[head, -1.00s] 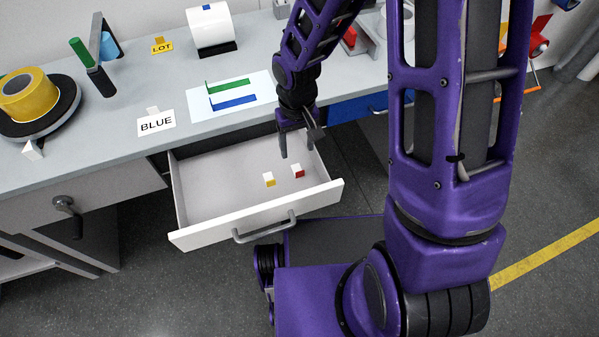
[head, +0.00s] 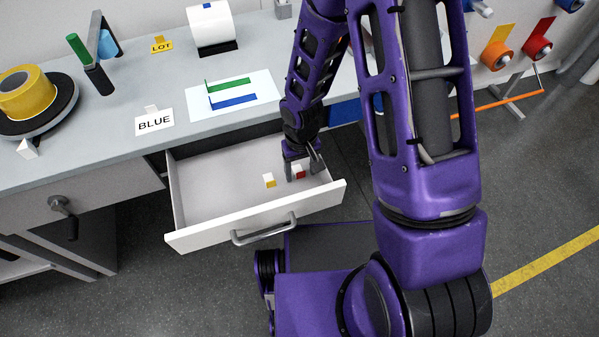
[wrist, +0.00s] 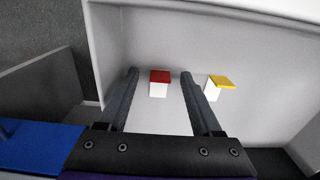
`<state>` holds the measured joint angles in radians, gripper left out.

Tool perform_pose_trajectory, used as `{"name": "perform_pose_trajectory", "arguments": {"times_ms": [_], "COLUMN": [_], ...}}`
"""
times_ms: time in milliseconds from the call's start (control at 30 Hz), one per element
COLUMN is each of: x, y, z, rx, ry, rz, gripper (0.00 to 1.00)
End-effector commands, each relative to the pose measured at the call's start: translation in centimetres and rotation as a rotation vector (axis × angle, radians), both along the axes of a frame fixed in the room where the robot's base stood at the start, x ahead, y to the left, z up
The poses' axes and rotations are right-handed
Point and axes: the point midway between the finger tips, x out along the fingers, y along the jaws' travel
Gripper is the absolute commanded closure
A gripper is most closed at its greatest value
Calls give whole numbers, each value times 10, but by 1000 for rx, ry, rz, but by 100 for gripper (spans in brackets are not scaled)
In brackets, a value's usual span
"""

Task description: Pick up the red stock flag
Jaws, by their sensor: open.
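The red stock flag (head: 299,172) is a small white block with a red face, lying in the open drawer (head: 205,198). My gripper (head: 302,174) is down inside the drawer, its fingers on either side of the red flag in the head view. In the wrist view the red flag (wrist: 159,82) shows between the two open fingers (wrist: 158,78), with a gap on each side. A similar yellow flag (head: 269,181) lies just left of it in the head view; in the wrist view it (wrist: 219,86) is outside the right finger.
The drawer's front wall (head: 260,220) and side walls surround the flags closely. The worktop (head: 110,115) above the drawer carries a BLUE card (head: 154,122), a white sheet with green and blue strips (head: 232,97) and a yellow tape roll (head: 27,93). The drawer's left part is empty.

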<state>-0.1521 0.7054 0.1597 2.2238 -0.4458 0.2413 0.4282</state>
Motion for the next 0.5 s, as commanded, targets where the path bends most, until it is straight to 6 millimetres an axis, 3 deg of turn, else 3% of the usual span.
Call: {"name": "perform_pose_trajectory", "arguments": {"times_ms": [67,400,433,500], "x": [0,0,0,0], "y": [0,0,0,0], "z": [0,1,1,1], "rx": [0,0,0,0], "ry": [0,0,0,0], "rz": [0,0,0,0], "gripper": [34,95,100,100]}}
